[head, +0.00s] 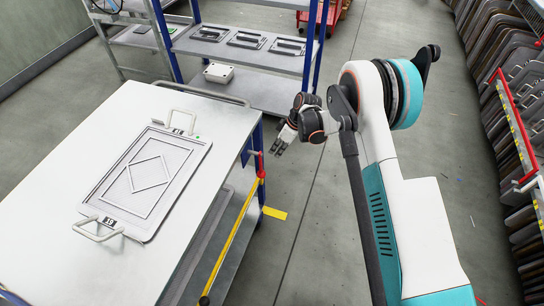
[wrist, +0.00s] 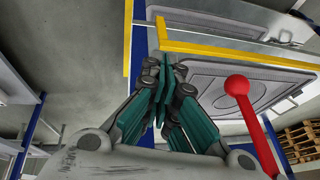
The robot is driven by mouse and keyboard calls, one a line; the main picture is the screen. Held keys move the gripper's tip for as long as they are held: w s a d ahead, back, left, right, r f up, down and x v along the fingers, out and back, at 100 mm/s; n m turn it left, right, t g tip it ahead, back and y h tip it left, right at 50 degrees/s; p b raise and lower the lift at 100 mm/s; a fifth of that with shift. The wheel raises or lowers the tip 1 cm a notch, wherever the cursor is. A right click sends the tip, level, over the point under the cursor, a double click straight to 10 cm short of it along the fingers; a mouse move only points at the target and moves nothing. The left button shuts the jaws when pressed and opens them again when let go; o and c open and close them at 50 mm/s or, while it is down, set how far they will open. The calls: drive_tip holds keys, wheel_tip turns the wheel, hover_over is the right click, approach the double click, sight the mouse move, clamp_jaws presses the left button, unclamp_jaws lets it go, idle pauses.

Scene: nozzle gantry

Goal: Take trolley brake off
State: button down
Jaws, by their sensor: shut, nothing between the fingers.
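The trolley (head: 140,265) has a pale metal top and blue legs, and stands at the left of the head view. A red brake lever (head: 261,164) sits at its right side near the far corner. In the wrist view the lever's round red knob (wrist: 237,86) shows large, with its rod running down to the lower right. My gripper (head: 279,147) is right of the lever in the head view, apart from it. In the wrist view my gripper's fingers (wrist: 162,72) are together and empty, left of the knob.
A yellow bar (head: 232,236) runs along the trolley's right side. A framed plate (head: 185,160) with two handles lies on top. A shelf rack (head: 270,62) stands behind, holding a white box (head: 219,72). Panels in racks (head: 508,110) line the right. The floor between is clear.

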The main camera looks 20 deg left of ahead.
drive_tip(key=w+d+r+p, duration=0.2)
drive_tip(key=w+d, duration=0.1)
drive_tip(key=w, duration=0.3)
drive_tip(key=shift+r, duration=0.15)
idle(0.3)
drive_tip(key=s+d+r+m+t, duration=0.15)
drive_tip(key=d+r, duration=0.25)
drive_tip(key=r, duration=0.5)
drive_tip(key=d+r+m+t+h, duration=0.15)
drive_tip(key=d+r, duration=0.25)
drive_tip(key=r, duration=0.5)
drive_tip(key=s+d+r+m+y, duration=0.1)
drive_tip(key=d+r+m, duration=0.3)
drive_tip(key=r, duration=0.5)
drive_tip(key=s+d+r+m+t+h, duration=0.2)
drive_tip(key=s+d+r+m, duration=0.1)
drive_tip(key=s+d+r, duration=0.8)
drive_tip(key=s+d+m+t+h, duration=0.1)
drive_tip(key=s+d+m, duration=0.2)
drive_tip(key=s, duration=0.8)
drive_tip(key=s+d+r+m+t+h, duration=0.1)
drive_tip(key=s+d+m+t, duration=0.1)
drive_tip(key=s+d, duration=0.5)
drive_tip(key=s+m, duration=0.1)
drive_tip(key=s, duration=0.4)
drive_tip(key=shift+d+m+t, duration=0.3)
drive_tip(key=shift+d, duration=0.05)
